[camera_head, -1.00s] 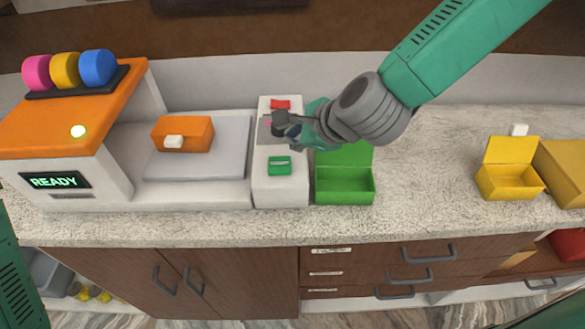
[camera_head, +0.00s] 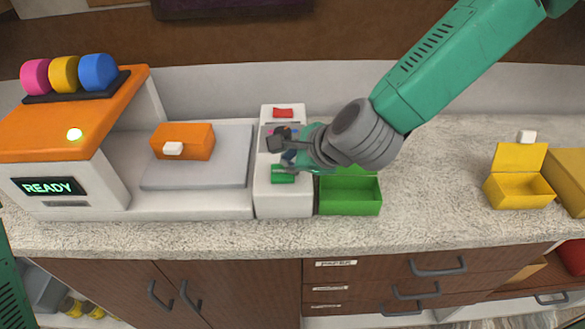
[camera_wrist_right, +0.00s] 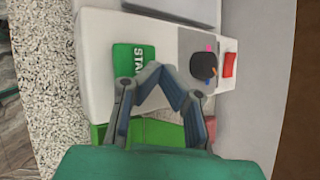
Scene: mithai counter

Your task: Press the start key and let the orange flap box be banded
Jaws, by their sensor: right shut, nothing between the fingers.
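The orange flap box (camera_head: 195,139) sits shut on the grey plate (camera_head: 229,163) of the banding machine (camera_head: 85,115), its white tab facing front. The machine's display (camera_head: 49,187) reads READY and a lamp (camera_head: 75,135) glows on top. The green start key (camera_head: 283,179) is at the front of the white console (camera_head: 285,204); its lettering is partly hidden in the right wrist view (camera_wrist_right: 129,57). My right gripper (camera_head: 288,160) is shut and empty, above the console. In the wrist view its fingertips (camera_wrist_right: 160,71) overlap the key's edge; I cannot tell whether they touch. My left gripper is out of view.
A red key (camera_head: 283,112) and a dark knob (camera_wrist_right: 203,69) are on the same console. An open green box (camera_head: 351,201) stands right beside it. An open yellow box (camera_head: 519,189) is farther right. Bare counter (camera_head: 430,170) lies between the two boxes.

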